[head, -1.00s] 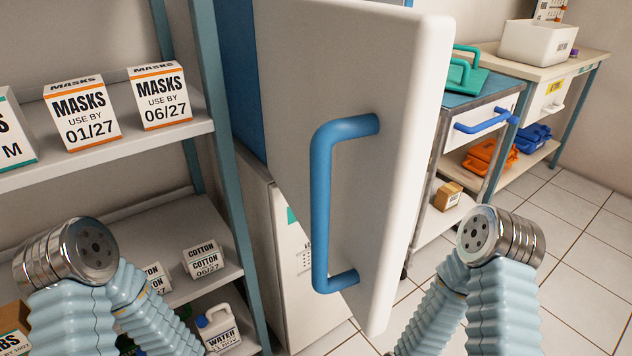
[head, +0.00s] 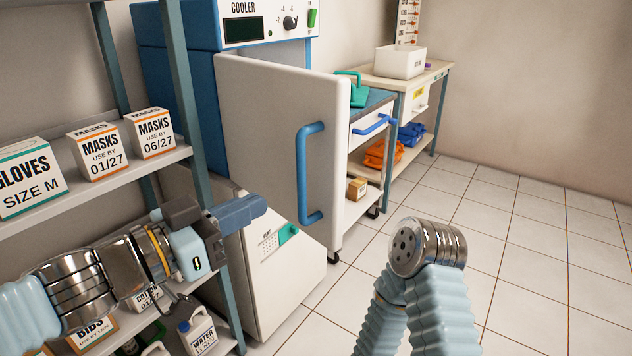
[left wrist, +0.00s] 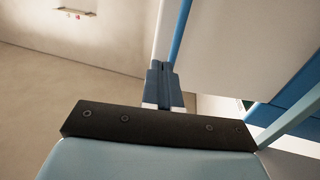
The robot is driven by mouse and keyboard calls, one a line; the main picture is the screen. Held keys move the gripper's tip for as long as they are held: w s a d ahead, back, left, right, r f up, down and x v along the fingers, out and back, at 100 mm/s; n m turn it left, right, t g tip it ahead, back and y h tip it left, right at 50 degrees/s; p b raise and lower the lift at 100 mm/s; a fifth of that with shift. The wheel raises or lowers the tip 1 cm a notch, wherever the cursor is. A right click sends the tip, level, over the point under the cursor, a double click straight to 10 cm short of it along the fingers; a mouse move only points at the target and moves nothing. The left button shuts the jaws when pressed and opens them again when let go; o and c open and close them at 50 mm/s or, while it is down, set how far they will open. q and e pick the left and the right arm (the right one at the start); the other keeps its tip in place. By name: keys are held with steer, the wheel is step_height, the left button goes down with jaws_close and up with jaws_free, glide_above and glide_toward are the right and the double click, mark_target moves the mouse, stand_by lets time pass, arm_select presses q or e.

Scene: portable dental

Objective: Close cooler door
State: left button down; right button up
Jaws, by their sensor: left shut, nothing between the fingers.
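The cooler (head: 180,75) is a blue cabinet with a white control panel on top. Its white door (head: 265,130) stands open in the head view, with a blue bar handle (head: 304,175) on its outer face. My left gripper (head: 258,205) is shut and empty, to the left of the handle and in front of the lower part of the door. I cannot tell whether it touches the door. In the left wrist view the shut blue fingers (left wrist: 163,85) point toward a white panel edge. My right arm shows at the lower right, but its gripper is not visible.
A shelf with mask boxes (head: 95,150) and a gloves box (head: 30,178) stands at left, close to my left arm. A white cabinet (head: 280,265) is under the cooler. A cart (head: 370,130) stands behind the door. The tiled floor at right is clear.

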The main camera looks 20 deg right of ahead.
mark_target(332, 170)
arm_select(q)
steer(key=b+x, duration=0.2)
steer(key=x, duration=1.1)
steer(key=shift+w+d+f, duration=0.1)
steer(key=shift+w, duration=0.15)
